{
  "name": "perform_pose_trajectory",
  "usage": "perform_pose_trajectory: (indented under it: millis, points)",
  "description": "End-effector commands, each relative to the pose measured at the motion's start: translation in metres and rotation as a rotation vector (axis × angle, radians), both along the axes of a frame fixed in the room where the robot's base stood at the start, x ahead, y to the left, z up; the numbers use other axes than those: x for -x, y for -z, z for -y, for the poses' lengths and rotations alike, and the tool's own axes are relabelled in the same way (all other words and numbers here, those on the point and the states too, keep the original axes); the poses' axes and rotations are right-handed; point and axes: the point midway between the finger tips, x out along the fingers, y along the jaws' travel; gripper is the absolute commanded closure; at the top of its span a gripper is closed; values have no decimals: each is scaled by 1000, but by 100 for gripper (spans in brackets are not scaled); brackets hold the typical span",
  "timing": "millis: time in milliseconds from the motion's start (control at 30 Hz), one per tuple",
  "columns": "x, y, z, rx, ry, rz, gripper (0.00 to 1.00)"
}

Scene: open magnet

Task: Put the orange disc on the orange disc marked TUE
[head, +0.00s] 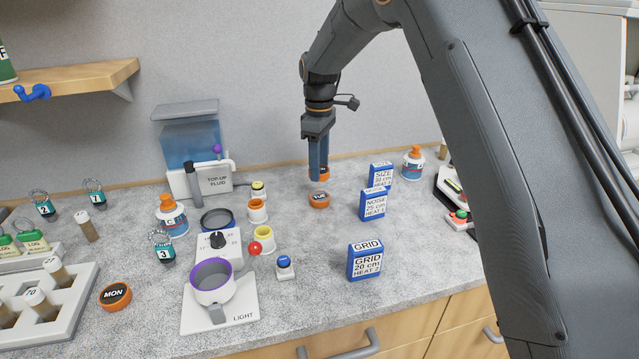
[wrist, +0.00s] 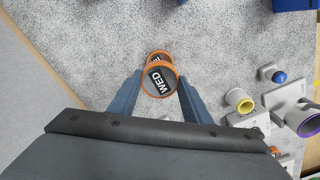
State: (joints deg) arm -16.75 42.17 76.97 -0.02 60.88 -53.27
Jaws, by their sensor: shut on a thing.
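My gripper (head: 319,174) is shut on an orange disc (head: 325,174), which reads WED in the wrist view (wrist: 160,81). The fingers hide part of it in the head view. The orange disc marked TUE (head: 319,199) lies on the counter just below the held disc, and a small gap shows between them. In the wrist view the TUE disc (wrist: 157,54) is mostly hidden behind the held disc, with its rim showing past the far edge.
The orange MON disc (head: 115,295) lies at the front left. Blue boxes NOISE (head: 373,205), SIZE (head: 381,175) and GRID (head: 365,261) stand right of the TUE disc. An orange-and-white cup (head: 257,211) and the LIGHT stand (head: 237,313) are to its left. The counter before it is clear.

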Motion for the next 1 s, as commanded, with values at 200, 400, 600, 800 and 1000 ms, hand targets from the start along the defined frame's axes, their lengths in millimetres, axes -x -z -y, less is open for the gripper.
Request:
perform_pose_trajectory:
  millis: [200, 400, 600, 800, 1000]
  points:
    - [0, 24, 0, 0, 0, 0, 79]
    - [1, 43, 0, 1, 0, -1, 79]
    - [0, 63, 0, -1, 0, 1, 79]
    - [0, 64, 0, -1, 0, 1, 79]
    - [0, 67, 0, -1, 0, 1, 46]
